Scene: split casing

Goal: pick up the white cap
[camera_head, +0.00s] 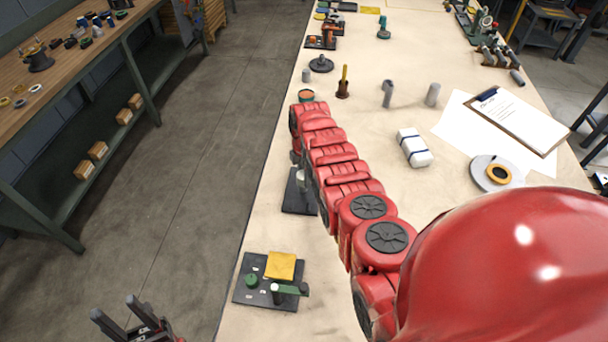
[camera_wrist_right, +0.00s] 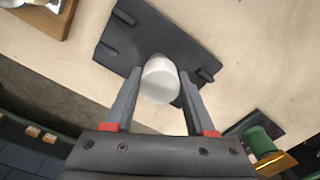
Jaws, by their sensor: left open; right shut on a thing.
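The white cap (camera_wrist_right: 160,80) is a smooth rounded piece between the two fingers of my right gripper (camera_wrist_right: 153,92) in the right wrist view. The gripper is shut on it, with one finger on each side. Behind the cap is a dark plate (camera_wrist_right: 150,35) with raised edges; I cannot tell whether the cap still touches it. In the head view the dark plate (camera_head: 296,200) is partly covered by my red right arm, which hides the right fingertips. My left gripper (camera_head: 117,311) is open and empty, off the table at the lower left.
A dark base (camera_head: 245,294) with a yellow block (camera_head: 281,265) and green parts sits near the table's left edge. A white block with dark bands (camera_head: 414,148), clipboard (camera_head: 516,122) and grey disc with a yellow ring (camera_head: 482,172) lie to the right. Small upright parts stand beyond my arm.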

